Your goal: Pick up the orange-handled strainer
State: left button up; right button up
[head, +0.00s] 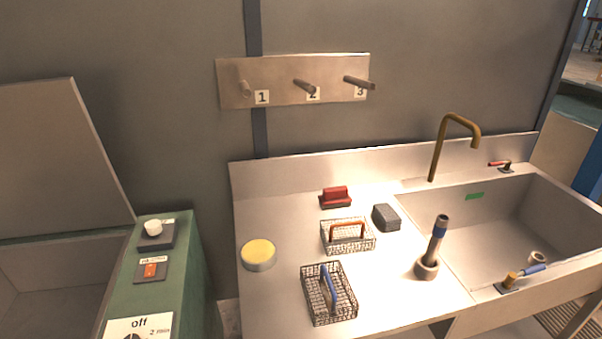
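The orange-handled strainer (348,243) is a small wire-mesh basket with an orange-red handle. It sits on the metal counter (270,210) left of the sink, in the head view. A second wire basket with a blue handle (312,295) stands in front of it, nearer to me and slightly left. Neither of my grippers shows in the head view.
Near the strainer are a dark grey block (386,217), a red-handled block (336,197), a yellow-topped round tin (259,255) and an upright blue-banded tool (434,247). The sink (510,225) with its tap (440,147) is right. Numbered pegs (305,86) are above.

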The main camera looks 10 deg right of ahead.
aim_at(347, 232)
jog(key=l, duration=1.55)
jog(key=i+u, duration=0.05)
